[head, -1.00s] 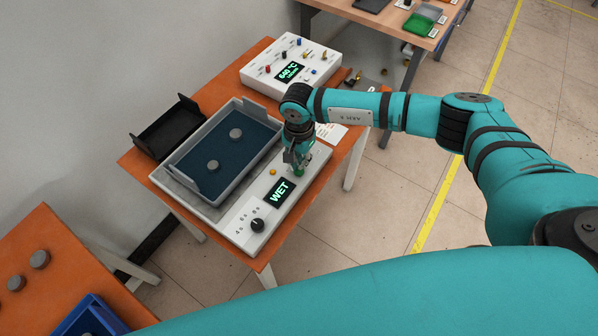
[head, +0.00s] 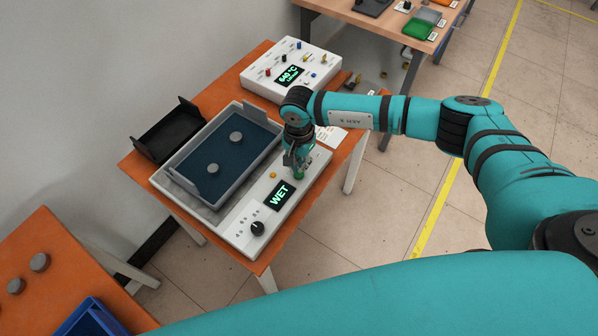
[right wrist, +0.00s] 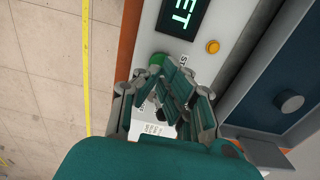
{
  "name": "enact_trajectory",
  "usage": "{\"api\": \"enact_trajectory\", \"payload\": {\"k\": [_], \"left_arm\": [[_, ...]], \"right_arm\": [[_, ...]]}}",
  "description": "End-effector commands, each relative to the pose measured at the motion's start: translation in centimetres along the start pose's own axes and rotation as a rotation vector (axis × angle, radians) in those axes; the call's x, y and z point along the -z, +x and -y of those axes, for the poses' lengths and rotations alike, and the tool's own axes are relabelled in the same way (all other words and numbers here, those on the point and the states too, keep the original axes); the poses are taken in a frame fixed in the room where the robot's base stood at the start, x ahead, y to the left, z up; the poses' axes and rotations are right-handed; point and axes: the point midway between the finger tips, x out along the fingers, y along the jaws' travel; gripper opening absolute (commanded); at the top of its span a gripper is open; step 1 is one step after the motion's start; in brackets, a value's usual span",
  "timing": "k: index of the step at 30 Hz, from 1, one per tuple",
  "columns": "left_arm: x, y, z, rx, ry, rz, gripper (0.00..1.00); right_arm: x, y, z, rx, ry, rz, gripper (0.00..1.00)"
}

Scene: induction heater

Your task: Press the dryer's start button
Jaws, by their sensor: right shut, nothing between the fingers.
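The dryer's white control panel (head: 243,228) lies on the orange table, with a lit display (head: 279,195) reading "WET". The green start button (right wrist: 157,59) shows in the right wrist view beside "ST..." lettering, partly covered by my fingers. My right gripper (head: 298,174) is shut and empty, pointing down at the button; its fingertips also show in the right wrist view (right wrist: 169,66). They are at or just above the button; I cannot tell whether they touch it. My left gripper is not in view.
A grey tray (head: 258,114) with two grey discs sits left of the panel, beside a black bin (head: 171,132). The panel also has a yellow button (head: 273,175) and a black knob (head: 258,228). Another white device (head: 315,58) stands behind.

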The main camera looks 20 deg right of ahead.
Motion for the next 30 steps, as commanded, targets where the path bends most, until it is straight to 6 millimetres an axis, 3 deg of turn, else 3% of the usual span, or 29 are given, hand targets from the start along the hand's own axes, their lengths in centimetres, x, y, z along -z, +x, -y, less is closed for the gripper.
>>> {"api": "enact_trajectory", "payload": {"k": [30], "left_arm": [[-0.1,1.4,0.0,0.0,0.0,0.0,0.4]], "right_arm": [[0.0,1.4,0.0,0.0,0.0,0.0,0.0]]}}
